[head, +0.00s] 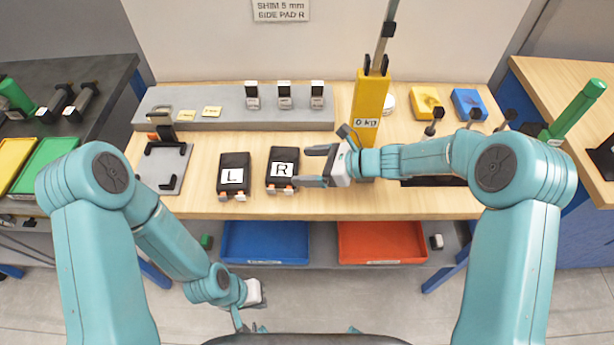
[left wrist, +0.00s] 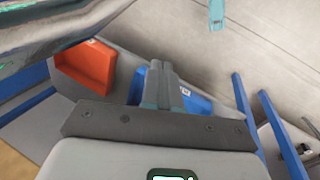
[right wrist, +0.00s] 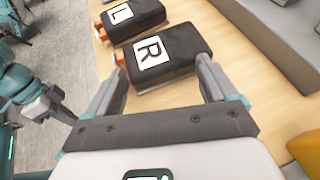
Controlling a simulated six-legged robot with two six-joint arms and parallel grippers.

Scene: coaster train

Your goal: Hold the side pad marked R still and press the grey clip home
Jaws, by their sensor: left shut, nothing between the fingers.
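The side pad marked R (head: 283,156) is a black block with a white label, lying on the wooden bench with orange parts at its near edge. My right gripper (head: 314,167) is open just right of it. In the right wrist view, the fingertips (right wrist: 160,62) stand at either side of one end of pad R (right wrist: 178,48); contact cannot be told. My left gripper (head: 238,320) is low in front of the bench, away from the pads. Its fingers are together and empty in the left wrist view (left wrist: 160,72). I cannot make out the grey clip for certain.
The pad marked L (head: 233,160) lies left of R. A grey plate with a black fixture (head: 164,165) is further left. A yellow post (head: 369,105) marked 0 kg stands behind my right arm. Blue (head: 265,243) and red (head: 382,243) bins sit below the bench top.

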